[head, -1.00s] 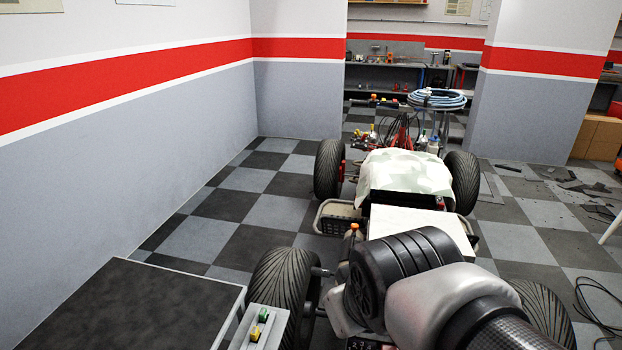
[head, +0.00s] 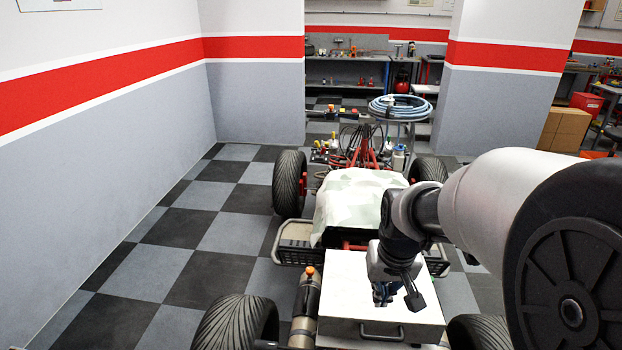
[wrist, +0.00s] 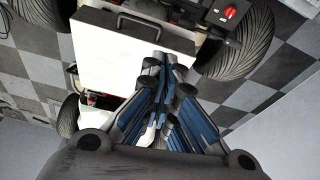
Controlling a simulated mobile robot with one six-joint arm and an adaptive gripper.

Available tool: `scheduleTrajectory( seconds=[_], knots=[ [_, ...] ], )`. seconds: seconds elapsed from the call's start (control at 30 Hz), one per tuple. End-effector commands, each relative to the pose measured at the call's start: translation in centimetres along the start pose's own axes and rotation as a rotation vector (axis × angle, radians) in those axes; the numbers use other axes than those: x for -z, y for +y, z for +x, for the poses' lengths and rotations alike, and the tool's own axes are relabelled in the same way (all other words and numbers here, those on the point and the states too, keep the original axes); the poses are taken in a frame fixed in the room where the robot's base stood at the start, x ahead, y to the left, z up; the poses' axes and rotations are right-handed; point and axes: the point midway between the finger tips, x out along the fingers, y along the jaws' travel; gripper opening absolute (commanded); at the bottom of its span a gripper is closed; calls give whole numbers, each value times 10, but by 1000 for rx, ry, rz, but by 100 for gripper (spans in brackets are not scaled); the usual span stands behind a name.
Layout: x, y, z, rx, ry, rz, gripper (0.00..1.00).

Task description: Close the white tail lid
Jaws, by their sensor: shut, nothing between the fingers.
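The white tail lid (head: 340,285) is a broad flat white panel at the rear of the quad, with a dark handle (head: 381,331) at its near edge. In the wrist view the white panel (wrist: 105,55) fills the upper left, and its handle (wrist: 150,24) is at the top. My gripper (head: 382,298) is over the right half of the panel. Its fingers (wrist: 162,68) are shut and empty, and they overlap the panel's lower right part in the wrist view. I cannot tell whether they touch it, or how far the lid is tilted.
The quad's rear tyres (head: 238,322) flank the panel. A pale cover (head: 350,200) lies over the quad's middle, ahead of the panel. A coiled blue hose (head: 400,107) stands beyond. The checkered floor to the left is free up to the wall.

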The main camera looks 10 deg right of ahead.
Motion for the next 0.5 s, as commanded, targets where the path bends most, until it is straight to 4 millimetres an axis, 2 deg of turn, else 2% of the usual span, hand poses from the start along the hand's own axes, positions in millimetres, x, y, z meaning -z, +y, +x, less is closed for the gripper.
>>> scheduleTrajectory(
  seconds=[0.03,0.1,0.3,0.5],
  knots=[
    [14,9,13,-4,-26,19,0],
    [28,20,35,-9,-46,41,0],
    [48,44,88,-17,-84,84,0],
    [50,52,112,-19,-95,99,0]
  ],
)
